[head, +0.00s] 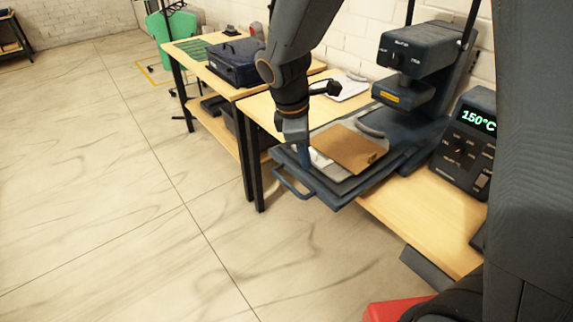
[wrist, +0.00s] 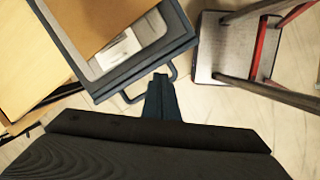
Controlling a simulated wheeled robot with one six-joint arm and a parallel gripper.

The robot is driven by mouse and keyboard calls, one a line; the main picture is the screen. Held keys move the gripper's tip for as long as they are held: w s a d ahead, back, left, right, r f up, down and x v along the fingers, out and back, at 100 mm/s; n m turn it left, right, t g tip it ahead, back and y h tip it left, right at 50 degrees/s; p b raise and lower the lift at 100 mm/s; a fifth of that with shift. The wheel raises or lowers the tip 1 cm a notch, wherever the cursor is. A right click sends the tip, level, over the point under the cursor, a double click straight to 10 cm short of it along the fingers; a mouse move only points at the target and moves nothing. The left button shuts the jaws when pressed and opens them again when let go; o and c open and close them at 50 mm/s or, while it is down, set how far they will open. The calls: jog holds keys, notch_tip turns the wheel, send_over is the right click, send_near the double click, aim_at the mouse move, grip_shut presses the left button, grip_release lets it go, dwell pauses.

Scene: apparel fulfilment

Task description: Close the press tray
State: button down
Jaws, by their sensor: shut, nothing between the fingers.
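The press tray (head: 345,196) is a dark blue-grey slide-out tray. It is pulled out past the table's front edge, with a bar handle (head: 288,184) at its front. A brown sheet (head: 350,149) lies on it over a pale pad. In the wrist view the tray (wrist: 150,62) and its handle (wrist: 171,74) show at top centre. My gripper (head: 304,164) is shut and empty, pointing down at the tray's front left part. In the wrist view my fingertips (wrist: 161,77) appear beside the handle; I cannot tell whether they touch it.
The dark heat press (head: 420,60) stands behind the tray, with a control box (head: 465,140) reading 150°C at right. A dark blue bag (head: 236,62) sits on the left table. A step stool (wrist: 232,45) with red parts stands right in the wrist view. The floor at left is clear.

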jog(key=w+a+n+t+h, duration=0.1)
jog(key=w+a+n, duration=0.4)
jog(key=a+n, duration=0.3)
jog(key=p+x, duration=0.2)
jog(key=x, duration=0.7)
jog(key=shift+d+f, duration=0.25)
